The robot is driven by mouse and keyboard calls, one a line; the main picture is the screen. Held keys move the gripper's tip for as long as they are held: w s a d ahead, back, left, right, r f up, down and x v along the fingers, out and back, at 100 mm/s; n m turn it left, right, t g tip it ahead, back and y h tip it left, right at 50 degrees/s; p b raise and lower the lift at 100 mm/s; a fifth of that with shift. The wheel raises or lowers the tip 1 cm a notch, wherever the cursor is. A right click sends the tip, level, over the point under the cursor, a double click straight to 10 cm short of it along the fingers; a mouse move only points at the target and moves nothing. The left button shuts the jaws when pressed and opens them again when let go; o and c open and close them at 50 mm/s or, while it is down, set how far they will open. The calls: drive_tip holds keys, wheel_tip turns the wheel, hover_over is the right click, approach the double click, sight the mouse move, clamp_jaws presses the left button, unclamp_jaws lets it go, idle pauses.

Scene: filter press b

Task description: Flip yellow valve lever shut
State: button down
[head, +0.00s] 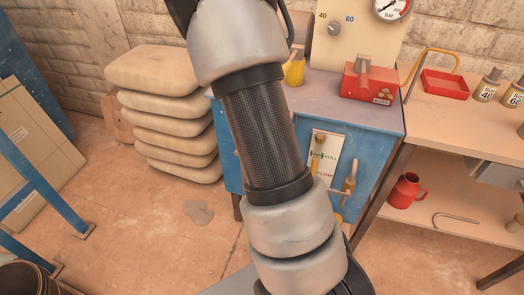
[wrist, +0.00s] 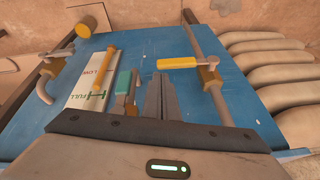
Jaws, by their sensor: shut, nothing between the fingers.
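In the wrist view, the yellow valve lever (wrist: 178,63) sticks out to the left from a brass valve body (wrist: 209,74) on a grey pipe (wrist: 220,103). The lever lies roughly crosswise to that pipe. My gripper (wrist: 157,82) shows at the centre of the wrist view, its grey fingers shut together with nothing between them. The fingertips appear just below the lever's free end in the picture; whether they touch it I cannot tell. In the head view my arm hides the lever and my gripper.
The blue cabinet (head: 386,140) carries a FULL/LOW plate (head: 325,146). Another brass valve (head: 349,184) sits right of the plate. Stacked sacks (head: 165,115) stand left of the cabinet. A red box (head: 368,84) is on top. A shelf with a red jug (head: 405,190) is at right.

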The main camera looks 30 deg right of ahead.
drive_tip(key=s+d+r+p, duration=0.1)
drive_tip(key=s+d+r, duration=0.1)
drive_tip(key=s+r, duration=0.3)
drive_tip(key=s, duration=0.3)
drive_tip(key=shift+s+d+r, duration=0.15)
drive_tip(key=shift+r, duration=0.25)
drive_tip(key=s+a+r+n+t+y, duration=0.1)
drive_tip(key=a+r+n+t+y, duration=0.35)
drive_tip(key=a+r, duration=1)
drive_tip(key=s+a+r+n+g+h, duration=0.1)
drive_tip(key=s+a+r+n+g, duration=0.1)
drive_tip(key=s+a+r+n, duration=0.7)
wheel_tip(320, 180, up, 20)
drive_tip(key=s+m+p, duration=0.1)
drive_tip(key=p, duration=1.9)
drive_tip(key=shift+s+d+f, duration=0.15)
drive_tip(key=shift+d+f, duration=0.1)
